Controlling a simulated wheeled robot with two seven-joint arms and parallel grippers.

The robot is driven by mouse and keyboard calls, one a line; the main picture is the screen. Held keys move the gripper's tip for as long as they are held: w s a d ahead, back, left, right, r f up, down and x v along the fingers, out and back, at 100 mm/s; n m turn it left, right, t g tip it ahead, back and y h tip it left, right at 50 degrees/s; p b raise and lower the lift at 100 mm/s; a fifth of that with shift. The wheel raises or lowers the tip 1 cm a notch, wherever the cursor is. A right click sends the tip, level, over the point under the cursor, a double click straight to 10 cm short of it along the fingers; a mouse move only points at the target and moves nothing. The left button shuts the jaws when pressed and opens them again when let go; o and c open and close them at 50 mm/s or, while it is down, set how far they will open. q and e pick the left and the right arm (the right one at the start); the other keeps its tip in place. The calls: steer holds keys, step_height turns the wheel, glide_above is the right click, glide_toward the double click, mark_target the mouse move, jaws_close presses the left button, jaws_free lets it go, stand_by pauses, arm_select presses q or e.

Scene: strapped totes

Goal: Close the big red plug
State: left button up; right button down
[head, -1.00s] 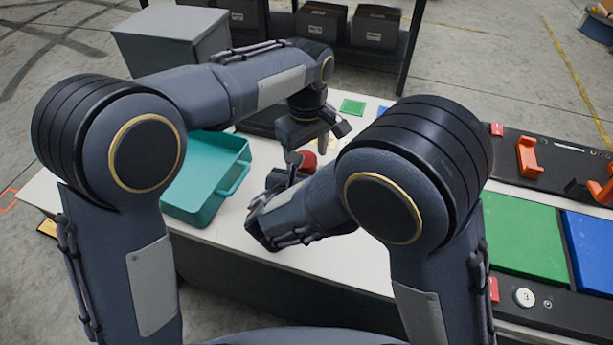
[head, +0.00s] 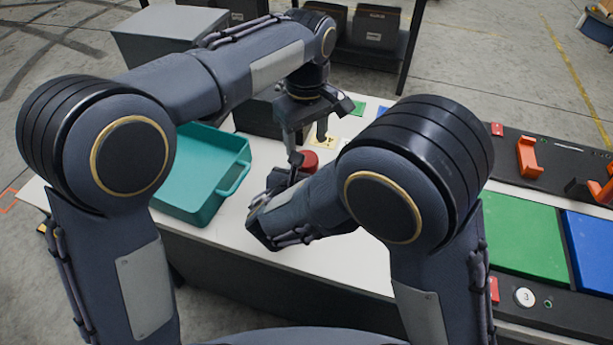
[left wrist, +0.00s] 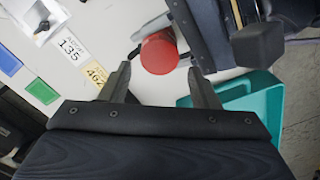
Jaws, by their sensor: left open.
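The big red plug (head: 309,160) is on the white table, partly hidden by my arms. In the left wrist view the red plug (left wrist: 159,52) shows as a red cylinder just beyond the fingertips. My left gripper (head: 307,145) is open above and beside it; in the wrist view the two fingers (left wrist: 158,75) are apart with nothing between them. My right gripper (head: 287,176) is low at the near side of the plug, mostly hidden by its own arm. Whether its fingers touch the plug is unclear.
A teal tray (head: 237,183) stands left of the grippers. Number cards (left wrist: 72,48) and green and blue patches lie on the table. A black panel with orange brackets (head: 528,157) and green and blue pads (head: 522,235) is at the right. A grey box (head: 170,40) stands behind.

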mark_target(306, 153)
arm_select(q)
steer(key=shift+d+r+m, duration=0.1)
steer(key=shift+r+m, duration=0.4)
steer(key=shift+r, duration=0.4)
steer(key=shift+r+m, duration=0.4)
steer(key=shift+r, duration=0.5)
steer(key=shift+f, duration=4)
